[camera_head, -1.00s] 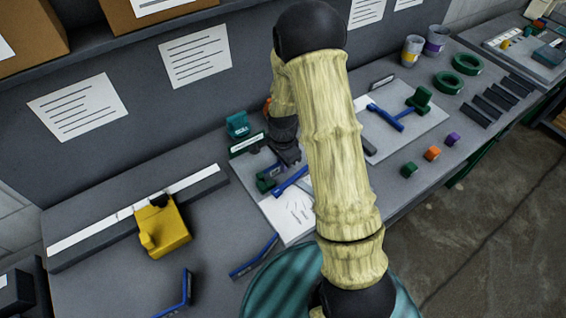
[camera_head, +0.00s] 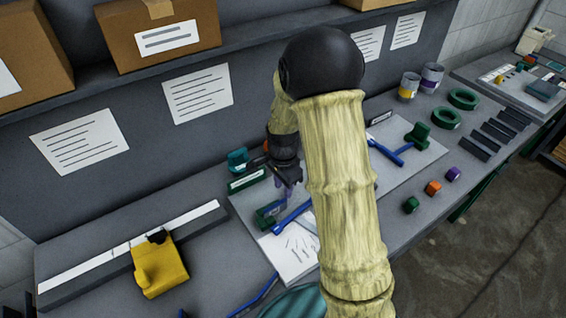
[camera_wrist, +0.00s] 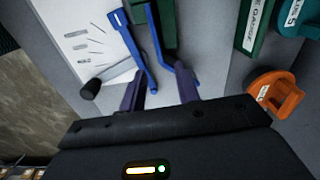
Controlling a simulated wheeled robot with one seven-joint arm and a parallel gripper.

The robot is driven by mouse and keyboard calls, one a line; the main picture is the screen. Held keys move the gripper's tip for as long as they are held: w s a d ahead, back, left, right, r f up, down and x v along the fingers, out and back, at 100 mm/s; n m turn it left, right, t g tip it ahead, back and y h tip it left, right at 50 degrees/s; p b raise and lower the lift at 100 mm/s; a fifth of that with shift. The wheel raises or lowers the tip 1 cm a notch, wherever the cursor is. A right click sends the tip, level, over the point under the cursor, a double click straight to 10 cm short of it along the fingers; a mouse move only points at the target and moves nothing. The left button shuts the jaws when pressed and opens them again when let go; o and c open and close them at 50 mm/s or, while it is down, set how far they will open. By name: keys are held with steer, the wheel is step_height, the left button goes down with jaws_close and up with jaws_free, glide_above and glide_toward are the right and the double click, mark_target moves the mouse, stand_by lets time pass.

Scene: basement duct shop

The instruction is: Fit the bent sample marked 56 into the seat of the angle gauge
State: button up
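A blue bent sample (camera_head: 292,218) lies at the dark green gauge block (camera_head: 268,213) on the left grey board. I cannot read its number or tell whether it is fully in the seat. My gripper (camera_head: 289,190) is just above and behind it. In the wrist view the fingers of my gripper (camera_wrist: 160,92) are apart. A blue strip with a white label (camera_wrist: 131,42) runs down toward the gap between them. A second blue strip is close to its right, beside a green block (camera_wrist: 168,22). Contact between fingers and strips is unclear.
A green plate reading "GAUGE" (camera_wrist: 257,25), a teal block (camera_wrist: 292,18) and an orange block (camera_wrist: 274,95) stand beside the gripper. A yellow block (camera_head: 160,268) is at left. Another blue piece (camera_head: 262,293) lies at the front, partly hidden.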

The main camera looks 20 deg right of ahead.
step_height(320, 180, up, 10)
stand_by(0.3)
steer(key=shift+r, duration=0.1)
stand_by(0.6)
steer(key=s+f+n+t, duration=0.1)
steer(key=s+n+t, duration=0.1)
steer(key=s+n, duration=1.1)
steer(key=shift+s+d+n+t, duration=0.15)
steer(key=shift+s+n+t, duration=0.2)
steer(key=shift+s, duration=0.35)
